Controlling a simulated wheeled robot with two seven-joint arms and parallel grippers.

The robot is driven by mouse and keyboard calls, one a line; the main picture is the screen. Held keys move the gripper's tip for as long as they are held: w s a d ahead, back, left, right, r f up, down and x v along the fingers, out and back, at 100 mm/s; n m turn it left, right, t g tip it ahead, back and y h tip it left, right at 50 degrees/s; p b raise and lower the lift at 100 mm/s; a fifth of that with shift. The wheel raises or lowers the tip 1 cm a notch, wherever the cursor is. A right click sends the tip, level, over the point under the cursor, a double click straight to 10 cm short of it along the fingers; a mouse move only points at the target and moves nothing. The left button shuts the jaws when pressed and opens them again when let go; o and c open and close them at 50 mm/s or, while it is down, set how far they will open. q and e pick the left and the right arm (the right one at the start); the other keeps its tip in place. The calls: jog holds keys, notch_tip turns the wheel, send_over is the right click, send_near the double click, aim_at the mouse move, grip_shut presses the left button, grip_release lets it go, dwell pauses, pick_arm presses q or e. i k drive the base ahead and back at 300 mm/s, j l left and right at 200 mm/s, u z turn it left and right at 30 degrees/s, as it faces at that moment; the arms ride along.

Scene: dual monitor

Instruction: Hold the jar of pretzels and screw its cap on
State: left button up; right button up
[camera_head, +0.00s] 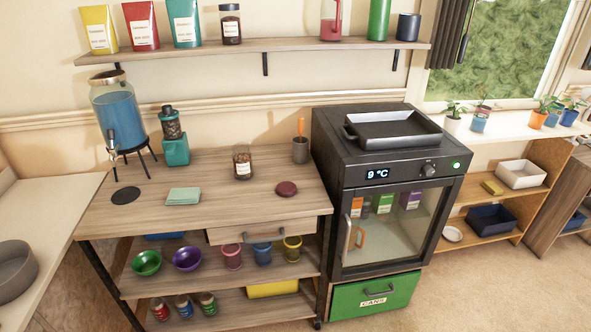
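A small clear jar (243,162) with brown contents and a white label stands upright on the wooden worktop (225,205), right of its middle. It looks like the pretzel jar, and its top appears uncapped. A dark red round cap (286,188) lies flat on the worktop, to the right of and nearer than the jar, apart from it. Neither of my grippers shows in the head view.
A dark round mat (125,195), a folded pale green cloth (183,196), a teal grinder (175,145), a blue drink dispenser (118,110) and a grey cup (300,150) stand around the worktop. A black fridge (325,140) stands on the right. The worktop's front middle is clear.

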aim_at(241, 154)
jog(key=i+l, duration=0.25)
jog(key=l, duration=0.15)
jog(key=i+l, duration=0.55)
jog(key=l, duration=0.25)
